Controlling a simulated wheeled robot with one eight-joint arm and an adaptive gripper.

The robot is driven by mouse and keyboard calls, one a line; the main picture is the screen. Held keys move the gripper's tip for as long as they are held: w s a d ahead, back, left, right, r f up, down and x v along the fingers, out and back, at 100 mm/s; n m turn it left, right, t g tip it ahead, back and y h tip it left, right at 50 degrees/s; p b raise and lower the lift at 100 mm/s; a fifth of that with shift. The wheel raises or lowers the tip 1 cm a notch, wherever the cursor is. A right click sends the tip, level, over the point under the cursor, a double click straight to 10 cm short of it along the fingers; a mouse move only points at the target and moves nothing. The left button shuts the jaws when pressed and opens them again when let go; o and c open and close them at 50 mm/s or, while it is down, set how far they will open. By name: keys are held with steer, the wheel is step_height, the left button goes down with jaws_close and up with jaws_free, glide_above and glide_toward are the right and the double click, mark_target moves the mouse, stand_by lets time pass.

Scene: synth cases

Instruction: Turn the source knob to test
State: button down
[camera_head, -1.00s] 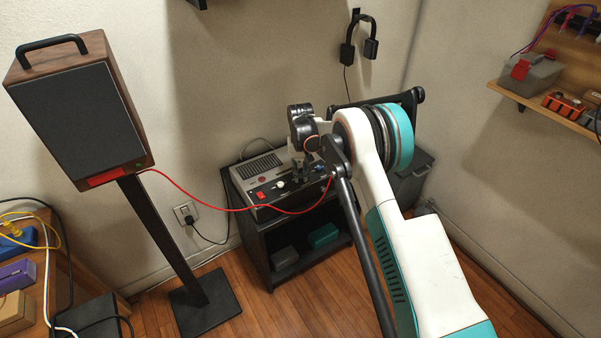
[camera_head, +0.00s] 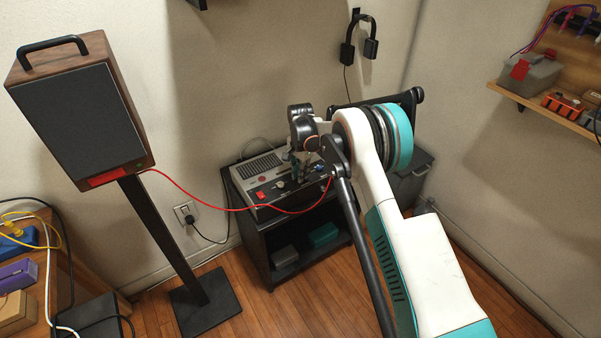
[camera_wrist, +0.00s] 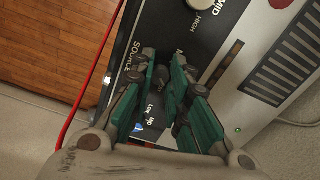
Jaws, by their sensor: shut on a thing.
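The source knob (camera_wrist: 161,80) is a small dark knob on the black front panel, beside the printed word SOURCE, in the wrist view. My gripper (camera_wrist: 164,66) has its green-sided fingers closed on either side of it, and they hide most of the knob and its pointer. A label starting with M shows just beyond the fingertips; I cannot read where the knob points. In the head view, my gripper (camera_head: 298,174) reaches down to the front of the grey amplifier (camera_head: 262,165), and the knob cannot be made out there.
A pale knob (camera_wrist: 201,4) marked HIGH and MID is farther along the panel. A red switch (camera_head: 261,195) is at the panel's left. A red cable (camera_head: 205,202) runs from the speaker (camera_head: 80,115) past the panel front. The amplifier stands on a black cabinet (camera_head: 262,235).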

steer(key=shift+m, duration=1.7)
steer(key=c, duration=1.5)
jaws_free()
step_height(320, 180, up, 12)
